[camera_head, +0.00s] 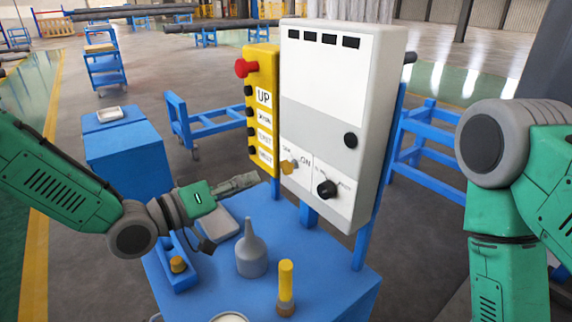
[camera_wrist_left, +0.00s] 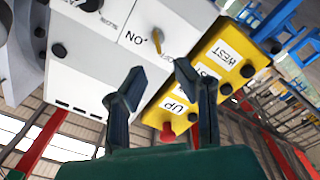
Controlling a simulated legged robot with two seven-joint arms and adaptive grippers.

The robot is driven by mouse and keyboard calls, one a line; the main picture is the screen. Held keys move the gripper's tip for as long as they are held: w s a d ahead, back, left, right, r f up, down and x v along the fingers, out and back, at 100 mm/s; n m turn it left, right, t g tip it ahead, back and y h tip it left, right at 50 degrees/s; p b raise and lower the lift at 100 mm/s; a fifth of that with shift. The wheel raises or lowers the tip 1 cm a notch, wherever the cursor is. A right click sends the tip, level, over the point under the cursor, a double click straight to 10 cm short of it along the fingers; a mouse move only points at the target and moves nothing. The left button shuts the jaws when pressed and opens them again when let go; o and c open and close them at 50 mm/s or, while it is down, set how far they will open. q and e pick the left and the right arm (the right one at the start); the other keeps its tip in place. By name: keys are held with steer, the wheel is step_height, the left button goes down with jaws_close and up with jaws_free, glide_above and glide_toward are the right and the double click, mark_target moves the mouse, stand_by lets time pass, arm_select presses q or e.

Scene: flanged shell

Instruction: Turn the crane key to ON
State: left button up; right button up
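The crane key (camera_head: 288,167) is a small brass-yellow key on the lower left of the white control box (camera_head: 335,75), beside an "ON" label. In the left wrist view the key (camera_wrist_left: 156,41) shows ahead of the fingertips, near the "ON" lettering, with the picture turned about upside down. My left gripper (camera_head: 250,181) is below and left of the key in the head view, apart from it. In the left wrist view its two fingers (camera_wrist_left: 160,70) are spread with nothing between them. My right arm stands at the right edge; its gripper is out of view.
A yellow button panel (camera_head: 262,110) with a red knob adjoins the box's left side. A black rotary knob (camera_head: 326,188) sits right of the key. On the blue table (camera_head: 215,285) below stand a grey funnel-shaped bottle (camera_head: 251,252) and a yellow-handled tool (camera_head: 286,280).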

mark_target(286, 166)
arm_select(q)
steer(key=p+x, duration=0.1)
steer(key=x, duration=0.9)
steer(key=shift+s+d, duration=0.1)
steer(key=shift+s, duration=0.15)
steer(key=shift+a, duration=0.35)
jaws_close()
steer(key=shift+s+d, duration=0.1)
